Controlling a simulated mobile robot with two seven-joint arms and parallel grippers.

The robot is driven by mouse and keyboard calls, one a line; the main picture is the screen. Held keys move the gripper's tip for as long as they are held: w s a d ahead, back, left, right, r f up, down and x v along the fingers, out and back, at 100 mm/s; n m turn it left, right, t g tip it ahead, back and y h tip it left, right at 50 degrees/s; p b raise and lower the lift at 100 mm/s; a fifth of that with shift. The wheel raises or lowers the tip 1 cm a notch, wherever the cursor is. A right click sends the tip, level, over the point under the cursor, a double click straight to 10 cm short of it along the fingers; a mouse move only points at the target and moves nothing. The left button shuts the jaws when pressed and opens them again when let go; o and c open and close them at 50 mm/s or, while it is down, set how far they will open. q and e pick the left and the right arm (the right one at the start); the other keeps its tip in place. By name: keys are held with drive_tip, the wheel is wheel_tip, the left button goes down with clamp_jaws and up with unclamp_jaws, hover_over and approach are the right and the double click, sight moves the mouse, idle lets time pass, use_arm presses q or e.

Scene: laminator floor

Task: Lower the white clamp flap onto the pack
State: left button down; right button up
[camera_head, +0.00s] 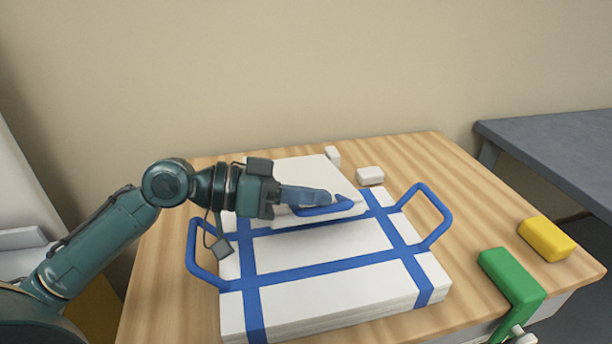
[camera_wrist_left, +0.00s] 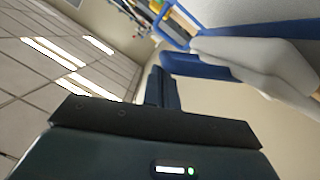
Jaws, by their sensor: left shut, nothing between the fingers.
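The pack (camera_head: 325,250) is a white stack with blue bands and a blue loop handle on each side, lying on the wooden table. The white clamp flap (camera_head: 310,221) shows as a small white plate with a blue grip at the pack's far part. My left gripper (camera_head: 328,197) is shut and empty, with its fingers against or just over the blue grip. Contact cannot be told. In the left wrist view, the fingers (camera_wrist_left: 160,88) lie close beside a blue bar (camera_wrist_left: 205,68) and a white plate (camera_wrist_left: 245,52). My wrist hides part of the pack's far left. My right gripper is not in view.
Small white blocks (camera_head: 370,175) stand behind the pack. A grey table (camera_head: 560,145) is at the far right. The wooden table (camera_head: 165,270) is bare left of the pack.

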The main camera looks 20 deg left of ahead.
sight(312, 220)
use_arm(q)
drive_tip(key=shift+s+d+f+b, duration=0.15)
drive_tip(key=shift+s+f+b, duration=0.05)
drive_tip(key=shift+f, duration=0.4)
drive_tip(key=shift+s+d+f+b, duration=0.15)
drive_tip(key=shift+f+b, duration=0.1)
drive_tip(key=shift+f, duration=0.3)
drive_tip(key=shift+s+d+f+b, duration=0.1)
drive_tip(key=shift+s+f+b, duration=0.1)
drive_tip(key=shift+f, duration=0.4)
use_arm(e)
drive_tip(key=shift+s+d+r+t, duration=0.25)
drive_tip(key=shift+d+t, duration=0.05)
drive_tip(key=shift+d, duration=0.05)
